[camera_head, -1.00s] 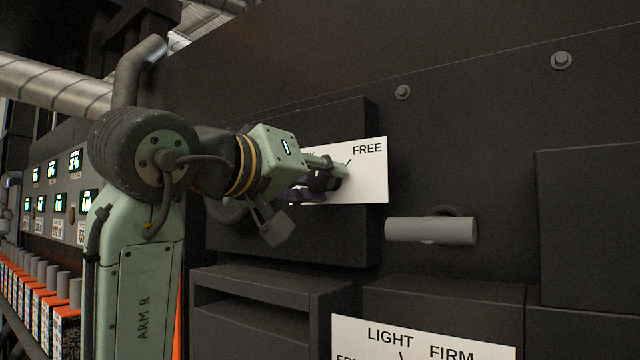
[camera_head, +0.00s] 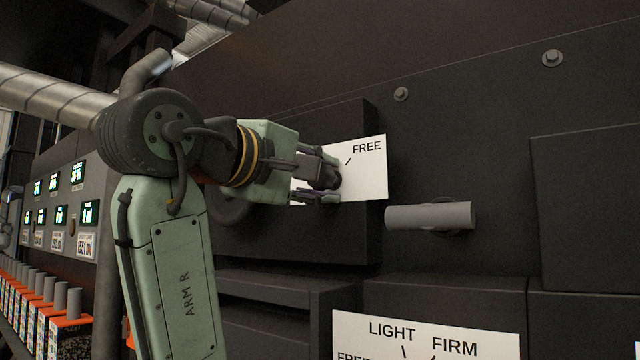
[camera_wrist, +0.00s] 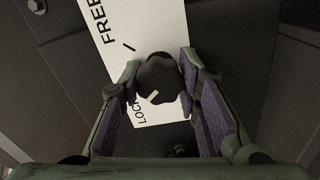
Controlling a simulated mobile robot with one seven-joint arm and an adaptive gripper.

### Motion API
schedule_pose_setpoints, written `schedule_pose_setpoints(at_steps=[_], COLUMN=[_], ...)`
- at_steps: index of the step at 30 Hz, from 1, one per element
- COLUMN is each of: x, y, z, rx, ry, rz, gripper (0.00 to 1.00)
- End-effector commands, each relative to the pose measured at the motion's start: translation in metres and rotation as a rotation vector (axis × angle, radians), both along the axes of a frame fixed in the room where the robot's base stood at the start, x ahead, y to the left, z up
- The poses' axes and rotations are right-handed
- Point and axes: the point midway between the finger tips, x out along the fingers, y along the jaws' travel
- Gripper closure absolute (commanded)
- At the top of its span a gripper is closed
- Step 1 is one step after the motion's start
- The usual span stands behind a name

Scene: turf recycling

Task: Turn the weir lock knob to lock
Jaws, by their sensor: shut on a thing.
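The weir lock knob (camera_wrist: 158,80) is a dark round knob on a white label plate (camera_wrist: 165,30). In the wrist view the plate reads FREE at the top and LOCK, partly hidden, lower down. A pale mark on the knob points toward the LOCK side. My gripper (camera_wrist: 160,78) is shut on the knob, with one finger on each side of it. In the head view my gripper (camera_head: 330,178) reaches the plate (camera_head: 365,180) from the left and covers the LOCK word. The knob is mostly hidden there between the fingers.
A grey cylindrical handle (camera_head: 430,216) sticks out right of the plate. Below is a second white plate (camera_head: 385,332) marked LIGHT and FIRM. Dark boxes (camera_head: 590,200) project from the panel at the right. A row of small displays (camera_head: 60,215) lies far left.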

Motion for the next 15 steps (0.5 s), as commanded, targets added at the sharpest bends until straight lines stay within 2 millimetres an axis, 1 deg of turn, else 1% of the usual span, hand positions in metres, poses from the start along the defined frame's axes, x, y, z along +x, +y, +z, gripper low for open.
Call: schedule_pose_setpoints(at_steps=[6,15], x=[0.0004,0.0002], y=[0.0006,0.0010], z=[-0.0004,0.0004], rx=[-0.074,-0.110], ry=[0.052,0.077], rz=[0.002,0.002], gripper=[0.98,0.97])
